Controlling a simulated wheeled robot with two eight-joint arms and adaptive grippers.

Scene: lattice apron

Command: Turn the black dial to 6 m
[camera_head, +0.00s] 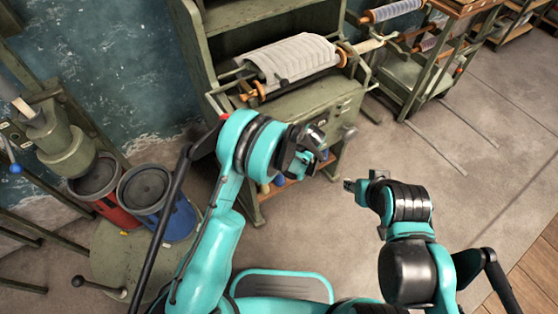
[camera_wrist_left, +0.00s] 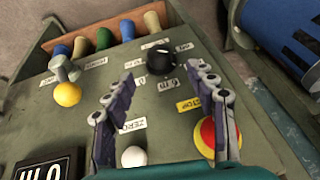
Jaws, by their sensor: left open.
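The black dial (camera_wrist_left: 159,61) is a round knob on a green panel in the left wrist view, ringed by small white labels. Their writing is small and tilted, and I cannot tell surely which one the dial points to. My left gripper (camera_wrist_left: 160,74) is open, its two fingers spread below and to either side of the dial, with nothing between them. In the head view my left gripper (camera_head: 312,152) is in front of the green machine's panel and hides the dial. My right gripper (camera_head: 352,186) is out over the floor, away from the panel; its jaws are too small to read.
The panel also carries a yellow knob (camera_wrist_left: 68,94), a white knob (camera_wrist_left: 134,157) and a red-and-yellow button (camera_wrist_left: 207,136) by the right finger. Several coloured handles stand along the panel's far edge. Blue and red drums (camera_head: 158,200) stand at the left.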

